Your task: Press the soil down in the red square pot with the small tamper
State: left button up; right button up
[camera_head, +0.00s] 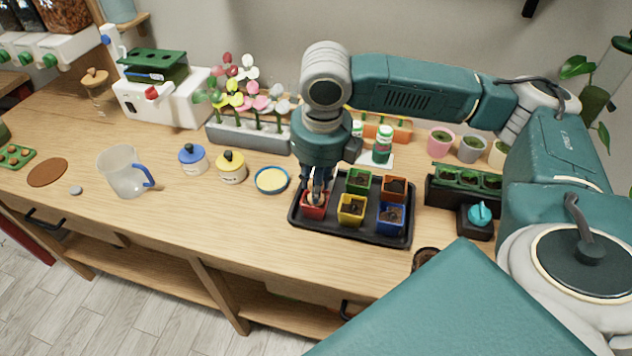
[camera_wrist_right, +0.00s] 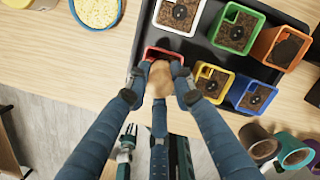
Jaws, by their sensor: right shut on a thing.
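The red square pot (camera_head: 314,211) stands at the front left of the black tray (camera_head: 346,234); its rim shows in the wrist view (camera_wrist_right: 153,50). My right gripper (camera_head: 317,194) points down over this pot. In the wrist view its fingers (camera_wrist_right: 160,82) are shut on the small tamper (camera_wrist_right: 160,76), a pale wooden piece. The tamper's lower end is at the red pot's opening. The fingers and tamper hide most of the soil there, so I cannot tell whether it touches the soil. My left gripper is not in view.
Yellow (camera_head: 351,210), blue (camera_head: 391,217), green (camera_head: 358,181), orange (camera_head: 394,188) and white (camera_wrist_right: 180,14) pots share the tray closely. A bowl of yellow grains (camera_head: 271,180) stands left of it. A flower planter (camera_head: 248,137) stands behind.

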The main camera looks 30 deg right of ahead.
jog(key=shift+s+f+p, duration=0.1)
jog(key=shift+f+p, duration=0.05)
jog(key=shift+p, duration=0.15)
dwell(1.1)
notch_tip(320, 180, up, 7)
jog(key=p, duration=0.9)
jog(key=shift+p, duration=0.3)
dwell(1.8)
